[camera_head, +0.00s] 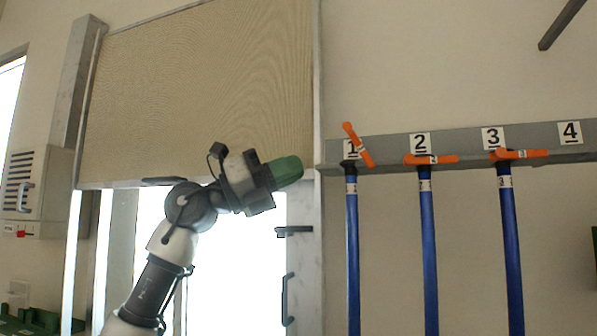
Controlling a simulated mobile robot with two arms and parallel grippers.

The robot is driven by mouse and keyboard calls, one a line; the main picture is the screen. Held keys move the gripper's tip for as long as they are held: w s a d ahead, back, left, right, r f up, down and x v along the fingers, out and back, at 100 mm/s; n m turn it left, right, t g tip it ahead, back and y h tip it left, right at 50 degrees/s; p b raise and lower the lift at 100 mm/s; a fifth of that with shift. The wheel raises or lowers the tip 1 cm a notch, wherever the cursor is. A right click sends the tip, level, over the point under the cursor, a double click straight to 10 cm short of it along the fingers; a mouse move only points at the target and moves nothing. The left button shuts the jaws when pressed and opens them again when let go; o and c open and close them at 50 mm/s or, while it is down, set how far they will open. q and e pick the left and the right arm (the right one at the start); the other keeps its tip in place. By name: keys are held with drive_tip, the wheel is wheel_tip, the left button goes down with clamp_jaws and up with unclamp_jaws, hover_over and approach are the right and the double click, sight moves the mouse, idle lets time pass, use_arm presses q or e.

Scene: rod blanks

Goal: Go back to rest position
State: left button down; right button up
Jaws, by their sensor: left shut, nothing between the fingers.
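My left gripper (289,171) shows at the picture's centre, with a green end pointing right and slightly up. It is shut and empty. It is to the left of the rack (380,147), apart from it, in front of the door area. My left arm rises from the lower left, bent at the joint behind the gripper. My right gripper is out of view.
Blue rods hang below number labels 1 (352,250), 2 (429,250) and 3 (510,250). The orange lever (358,145) at 1 is tilted steeply; levers at 2 (432,159) and 3 (519,154) lie nearly level. Label 4 (570,132) has no rod below.

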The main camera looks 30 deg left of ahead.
use_arm(q)
drive_tip(key=shift+w+a+f, duration=0.15)
drive_tip(key=shift+w, duration=0.15)
